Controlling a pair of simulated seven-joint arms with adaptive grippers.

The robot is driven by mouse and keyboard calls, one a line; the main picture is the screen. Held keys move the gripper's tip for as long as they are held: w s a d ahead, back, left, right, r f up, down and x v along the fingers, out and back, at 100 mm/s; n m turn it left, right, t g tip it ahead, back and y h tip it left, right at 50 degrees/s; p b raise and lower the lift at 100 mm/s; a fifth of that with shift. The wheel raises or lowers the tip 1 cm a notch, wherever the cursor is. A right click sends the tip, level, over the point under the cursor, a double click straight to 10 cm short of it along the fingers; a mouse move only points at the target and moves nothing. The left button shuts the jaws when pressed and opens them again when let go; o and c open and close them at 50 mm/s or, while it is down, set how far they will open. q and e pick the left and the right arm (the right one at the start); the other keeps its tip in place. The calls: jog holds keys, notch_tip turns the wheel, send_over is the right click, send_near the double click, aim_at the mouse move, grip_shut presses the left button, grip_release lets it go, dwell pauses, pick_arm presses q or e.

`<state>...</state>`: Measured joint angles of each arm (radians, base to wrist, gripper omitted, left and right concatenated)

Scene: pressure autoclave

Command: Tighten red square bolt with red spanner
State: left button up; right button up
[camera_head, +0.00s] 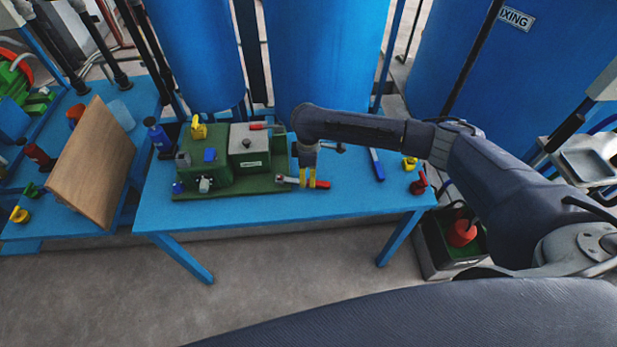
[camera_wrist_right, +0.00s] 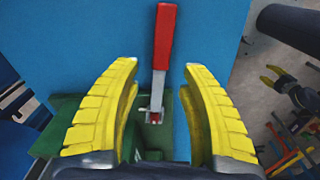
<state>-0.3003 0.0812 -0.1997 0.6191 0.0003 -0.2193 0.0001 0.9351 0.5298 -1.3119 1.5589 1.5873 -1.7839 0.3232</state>
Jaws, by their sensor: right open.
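The red spanner (camera_head: 322,184) lies at the right front of the green autoclave base (camera_head: 225,190). In the right wrist view, its red handle (camera_wrist_right: 164,38) points away and its grey head rests at the green base. The red square bolt cannot be made out clearly; the spanner head and my gripper cover that spot. My right gripper (camera_head: 307,175) is over the spanner, pointing down. In the wrist view, its yellow fingers (camera_wrist_right: 160,68) are open, one on each side of the spanner, with gaps. A dark gripper with yellow tips, apparently my left (camera_wrist_right: 270,75), shows far off at the right edge.
The blue table (camera_head: 340,200) is clear at the front. A blue-handled tool (camera_head: 376,165), a yellow part (camera_head: 409,163) and a red part (camera_head: 418,186) lie to the right. Another red-handled tool (camera_head: 265,126) lies on the autoclave top. Blue tanks (camera_head: 325,60) stand close behind.

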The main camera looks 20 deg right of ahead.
notch_tip(320, 180, up, 10)
dwell(0.5)
jog(key=shift+o, duration=0.5)
send_over(308, 181)
notch_tip(308, 181, down, 9)
jog(key=shift+d+r, duration=0.1)
jog(key=shift+d, duration=0.05)
jog(key=shift+f, duration=2.8)
jog(key=shift+c, duration=0.5)
grip_shut()
